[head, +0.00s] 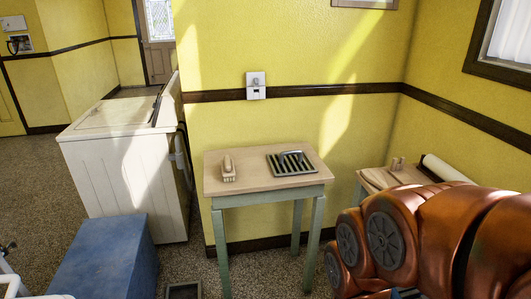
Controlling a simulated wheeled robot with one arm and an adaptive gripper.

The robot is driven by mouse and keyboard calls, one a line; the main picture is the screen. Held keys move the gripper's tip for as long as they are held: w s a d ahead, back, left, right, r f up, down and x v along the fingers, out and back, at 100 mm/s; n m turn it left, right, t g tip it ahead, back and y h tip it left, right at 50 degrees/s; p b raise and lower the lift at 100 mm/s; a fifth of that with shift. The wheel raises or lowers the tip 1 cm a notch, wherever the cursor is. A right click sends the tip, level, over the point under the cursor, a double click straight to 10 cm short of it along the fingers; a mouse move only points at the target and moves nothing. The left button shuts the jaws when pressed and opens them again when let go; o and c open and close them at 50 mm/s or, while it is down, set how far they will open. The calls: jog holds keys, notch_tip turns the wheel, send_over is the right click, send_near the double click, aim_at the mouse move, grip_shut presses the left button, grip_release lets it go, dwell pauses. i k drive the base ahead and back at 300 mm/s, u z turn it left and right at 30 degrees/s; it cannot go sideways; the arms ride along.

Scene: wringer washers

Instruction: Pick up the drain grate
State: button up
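The drain grate (292,162) appears to be the dark, slatted rectangular piece lying flat on a small wooden-topped table (250,181) with pale green legs. It lies on the right half of the tabletop, toward the back. A tan brush-like object (229,168) stands apart from it on the left half. My gripper is not in view; large copper-coloured parts of my arm fill the lower right.
A white washer (125,165) stands left of the table, and a blue box (105,258) is in front of it. A dark-rimmed square (184,291) is on the floor. A second wooden surface (375,181) at right holds a pale roll (446,168). A yellow wall is behind.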

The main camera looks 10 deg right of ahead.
aim_at(284, 164)
jog(key=u, duration=0.2)
jog(key=i, duration=1.5)
jog(key=z, duration=0.05)
